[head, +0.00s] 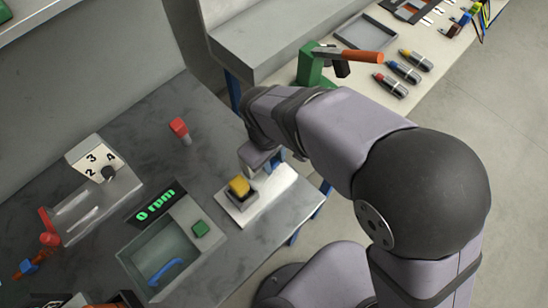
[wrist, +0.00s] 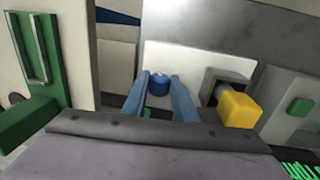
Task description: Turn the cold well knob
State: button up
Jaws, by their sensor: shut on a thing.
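In the head view my gripper (head: 274,160) reaches down at the far edge of the white plate (head: 274,195), and the knob itself is hidden there. I cannot make out any label on the knob.
A yellow block (head: 239,187) in a grey holder stands on the same plate, close beside my gripper. A basin unit with a green button (head: 200,229) and a "0 rpm" display (head: 156,202) is at the left. A green stand (head: 312,66) stands on the back bench.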

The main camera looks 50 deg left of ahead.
jog(key=t+b, duration=0.2)
jog(key=b, duration=0.1)
jog(key=shift+s+f+t, duration=0.35)
jog(key=shift+s+t, duration=0.05)
jog(key=shift+r+t+b, duration=0.25)
jog(key=shift+t+b, duration=0.05)
jog(key=shift+t, duration=0.1)
jog(key=o, duration=1.1)
jog(key=shift+c, duration=0.2)
jog(key=shift+r, duration=0.1)
jog(key=v, duration=0.7)
jog(key=shift+b, duration=0.35)
jog(key=shift+r, duration=0.1)
